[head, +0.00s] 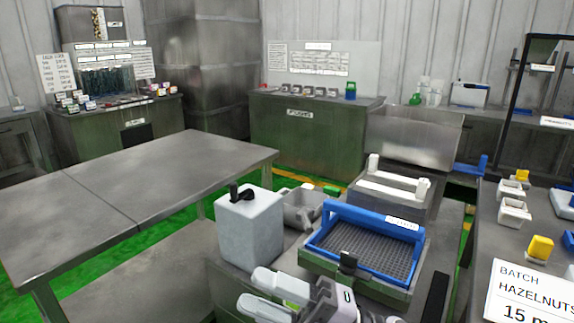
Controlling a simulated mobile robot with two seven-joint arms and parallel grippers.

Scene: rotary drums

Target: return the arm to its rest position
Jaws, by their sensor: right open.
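My right gripper (257,289) is at the bottom middle of the head view, with its pale fingers pointing left and spread apart. Nothing shows between them. It is in front of the white canister (250,230) and to the lower left of the blue-framed mesh tray (365,248); I cannot tell the exact gap to either. Part of my right arm is cut off by the lower picture edge. My left gripper and left arm are not in view.
A grey bin (303,208) stands behind the canister. A white-handled metal box (392,188) is behind the tray. A bare table (140,190) fills the left. The right bench carries white cups (514,212), yellow-topped items and a hazelnuts batch sign (530,292).

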